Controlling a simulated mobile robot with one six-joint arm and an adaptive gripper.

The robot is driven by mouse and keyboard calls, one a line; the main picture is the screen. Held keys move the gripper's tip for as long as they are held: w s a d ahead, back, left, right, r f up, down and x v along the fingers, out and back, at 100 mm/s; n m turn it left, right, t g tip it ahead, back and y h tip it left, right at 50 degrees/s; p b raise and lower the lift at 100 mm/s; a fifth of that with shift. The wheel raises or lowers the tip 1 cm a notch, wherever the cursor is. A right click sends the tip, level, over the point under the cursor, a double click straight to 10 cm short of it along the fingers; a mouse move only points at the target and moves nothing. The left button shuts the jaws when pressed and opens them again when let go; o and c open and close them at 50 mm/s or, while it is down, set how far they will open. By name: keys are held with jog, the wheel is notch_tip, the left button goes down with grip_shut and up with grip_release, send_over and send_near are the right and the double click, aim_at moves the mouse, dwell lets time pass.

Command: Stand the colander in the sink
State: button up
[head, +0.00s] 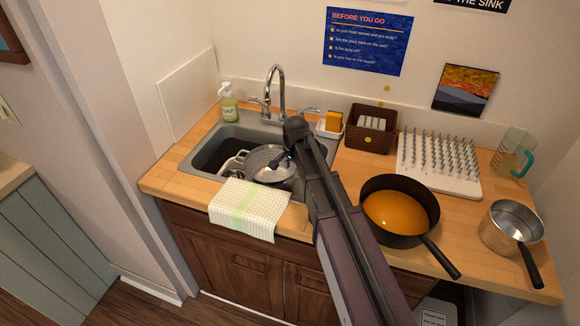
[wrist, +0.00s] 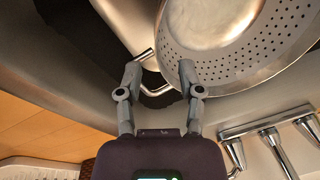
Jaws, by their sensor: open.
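The grey metal colander (head: 262,156) is inside the sink (head: 204,158), toward its right side. It looks tilted, and my arm partly covers it. In the wrist view its perforated bowl (wrist: 278,45) fills the upper right. My gripper (head: 287,160) is at the colander's right side. In the wrist view my gripper (wrist: 158,66) has its two fingers apart, with a bent metal bar, perhaps a colander handle, showing between and beyond them. I cannot tell whether the fingers touch it. What the colander rests on is partly hidden.
A checked towel (head: 245,208) hangs over the front edge. A pan (head: 400,212) and a pot (head: 508,228) stand right.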

jog(key=shift+s+d+r+p, duration=0.1)
jog(key=shift+s+r+p, duration=0.1)
jog(key=shift+r+p, duration=1.15)
jog(key=shift+s+d+r+p, duration=0.1)
jog(key=shift+s+r+p, duration=0.1)
jog(key=shift+r+p, duration=1.05)
jog(key=shift+r, duration=0.15)
jog(key=s+d+r+n+g+p, duration=0.1)
jog(key=s+d+r+n+p, duration=0.3)
jog(key=s+d, duration=0.3)
jog(key=s+d+r+n+p, duration=0.4)
jog(key=s+d+r+p, duration=0.2)
jog(key=s, duration=0.7)
jog(key=shift+s+d+r+g, duration=0.25)
jog(key=shift+d+g, duration=0.15)
jog(key=shift+d, duration=0.25)
jog(key=shift+a, duration=0.1)
